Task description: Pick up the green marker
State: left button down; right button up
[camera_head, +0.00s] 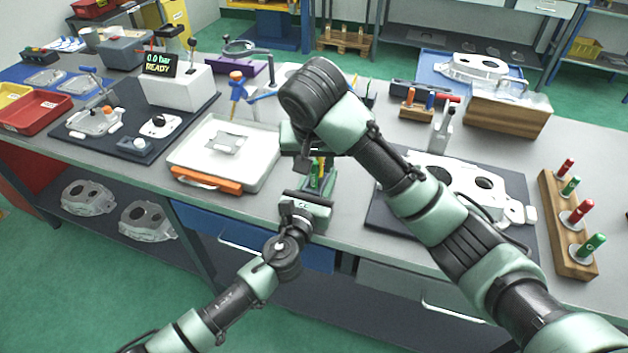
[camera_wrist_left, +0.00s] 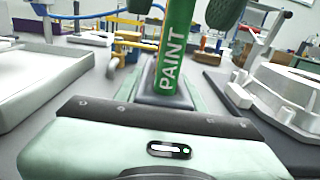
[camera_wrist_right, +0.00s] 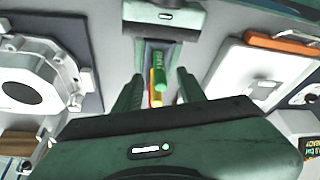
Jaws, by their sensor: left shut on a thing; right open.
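The green marker (camera_wrist_left: 176,45), labelled PAINT, stands roughly upright in the left wrist view. My left gripper (camera_wrist_left: 165,92) is shut on its lower part. In the head view the marker (camera_head: 319,166) is small and partly hidden between my two grippers. My right gripper (camera_wrist_right: 158,88) is open; in the right wrist view its fingers lie on either side of the marker (camera_wrist_right: 161,72), with a visible gap. A yellow and red piece (camera_wrist_right: 156,97) shows beside the marker; I cannot tell whether it belongs to it.
A wooden rack (camera_head: 553,227) with red and green markers stands at the right. A white tray (camera_head: 262,170) with an orange-handled tool lies left of my grippers. A casting (camera_head: 450,180) lies on a dark mat to the right. My right arm hides the table's middle.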

jog(key=shift+x, duration=1.35)
jog(key=shift+w, duration=0.1)
grip_shut()
jog(key=shift+r, duration=0.1)
notch_tip(320, 180, up, 10)
pick_arm(q)
jog(key=c, duration=0.8)
grip_release()
